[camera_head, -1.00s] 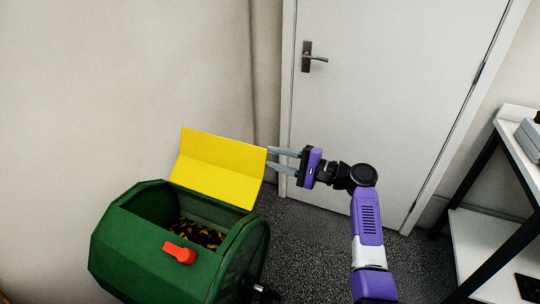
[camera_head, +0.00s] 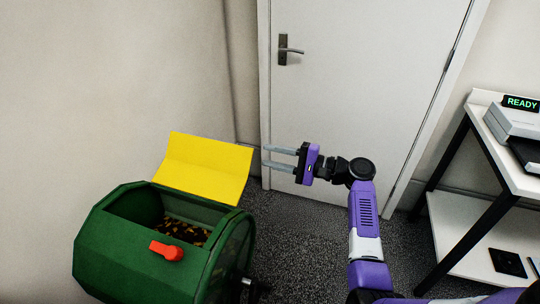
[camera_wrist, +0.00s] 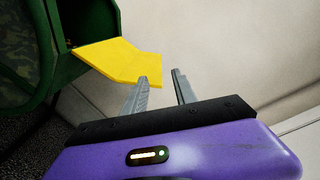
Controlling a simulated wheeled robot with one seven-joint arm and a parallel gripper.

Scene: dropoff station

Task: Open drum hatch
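The green drum (camera_head: 120,254) stands at the lower left in the head view. Its yellow hatch (camera_head: 203,168) is swung up and back, so the opening shows dark and yellowish-brown contents (camera_head: 187,231). A red latch handle (camera_head: 167,250) sits on the drum's front below the opening. My gripper (camera_head: 266,156) is to the right of the hatch, with its fingers apart and nothing between them. In the wrist view the open fingers (camera_wrist: 160,84) point up past the hatch (camera_wrist: 120,62), with the drum (camera_wrist: 85,22) at upper left. A gap seems to separate fingers and hatch; exact depth is unclear.
A white door (camera_head: 360,90) with a metal handle (camera_head: 290,50) is behind my arm. A shelf unit (camera_head: 500,160) stands at the right, with grey boxes and a sign reading READY (camera_head: 520,103). Dark floor (camera_head: 300,235) is clear between drum and shelf.

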